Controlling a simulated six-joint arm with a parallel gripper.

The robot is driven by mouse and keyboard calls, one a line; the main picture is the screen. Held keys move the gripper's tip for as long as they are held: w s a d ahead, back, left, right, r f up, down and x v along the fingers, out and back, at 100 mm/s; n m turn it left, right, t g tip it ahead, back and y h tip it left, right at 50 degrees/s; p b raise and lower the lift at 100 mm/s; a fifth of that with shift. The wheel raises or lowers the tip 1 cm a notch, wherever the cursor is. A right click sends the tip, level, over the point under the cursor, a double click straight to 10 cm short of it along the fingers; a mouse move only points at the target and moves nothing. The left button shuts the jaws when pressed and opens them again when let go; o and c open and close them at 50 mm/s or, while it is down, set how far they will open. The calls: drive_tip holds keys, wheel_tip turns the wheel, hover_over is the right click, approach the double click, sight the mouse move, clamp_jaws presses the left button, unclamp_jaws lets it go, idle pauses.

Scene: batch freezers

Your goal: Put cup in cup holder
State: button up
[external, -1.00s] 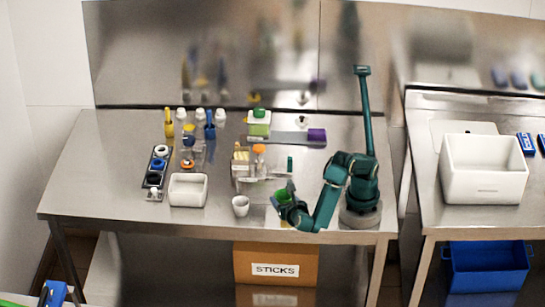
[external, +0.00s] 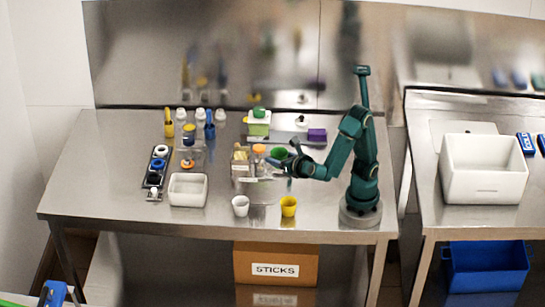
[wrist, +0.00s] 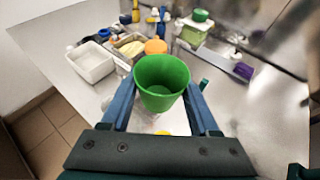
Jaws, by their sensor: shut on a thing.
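The green cup (external: 279,153) is held upright above the table, and it also shows in the wrist view (wrist: 162,86). My gripper (external: 288,162) is shut on it, with one finger on each side of the cup in the wrist view (wrist: 160,98). The cup looks empty. A yellow cup (external: 289,206) and a white cup (external: 240,206) stand on the table near its front edge. A pale metallic rack (external: 262,179) lies left of my gripper; I cannot tell whether it is the cup holder.
A white bin (external: 188,190) stands left of the white cup. A stick container (external: 240,158) and an orange-topped item (external: 259,149) are close to the held cup. A green-lidded box (external: 259,122) and a purple block (external: 317,135) stand behind.

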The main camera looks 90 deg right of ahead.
drive_tip(key=shift+a+m+g, duration=0.3)
drive_tip(key=shift+m+g, duration=0.1)
drive_tip(key=s+a+f+m+g+h, duration=0.1)
drive_tip(key=s+a+f+m+g, duration=0.1)
drive_tip(key=a+f, duration=0.6)
drive_tip(key=a, duration=0.2)
drive_tip(key=shift+s+a+f+h, duration=0.15)
drive_tip(key=shift+a+f+h, duration=0.15)
drive_tip(key=shift+a, duration=0.05)
hover_over(266, 214)
drive_tip(key=shift+g, duration=0.3)
wheel_tip(266, 214, down, 7)
drive_tip(key=shift+s+r, duration=0.1)
drive_tip(key=shift+s, duration=0.05)
drive_tip(key=shift+f, duration=1.9)
